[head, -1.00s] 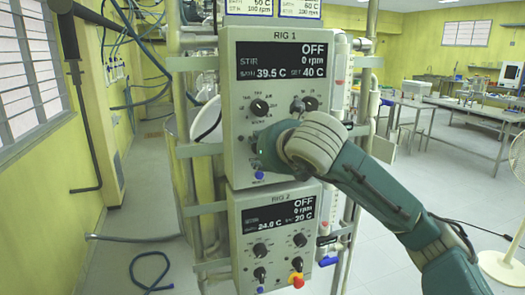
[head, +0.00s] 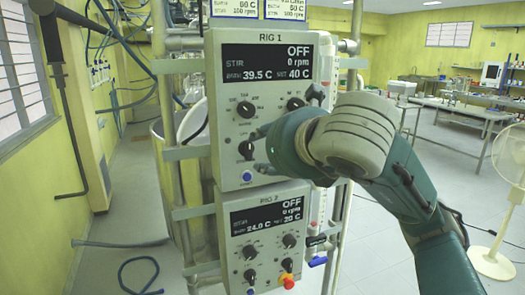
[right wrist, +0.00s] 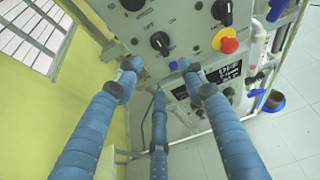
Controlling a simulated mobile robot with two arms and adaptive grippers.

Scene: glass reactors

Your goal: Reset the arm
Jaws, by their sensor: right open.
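My right gripper (head: 258,151) is in front of the lower part of the RIG 1 panel (head: 222,110) in the head view, seen from behind. In the right wrist view its three blue fingers (right wrist: 157,75) are spread, with nothing between them. The lower left knob (head: 246,150) of RIG 1 shows just left of the fingers, and they look apart from it. The hand hides the panel's lower right part. The RIG 1 display (head: 266,64) reads OFF, 0 rpm, 39.5 C and set 40 C. My left gripper is in no view.
The RIG 2 panel (head: 228,225) sits directly below. A red button on yellow (right wrist: 229,45) is close to the fingers in the right wrist view. Metal frame poles (head: 349,205) stand beside the panels. A white fan (head: 490,262) stands at right. Open floor lies between.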

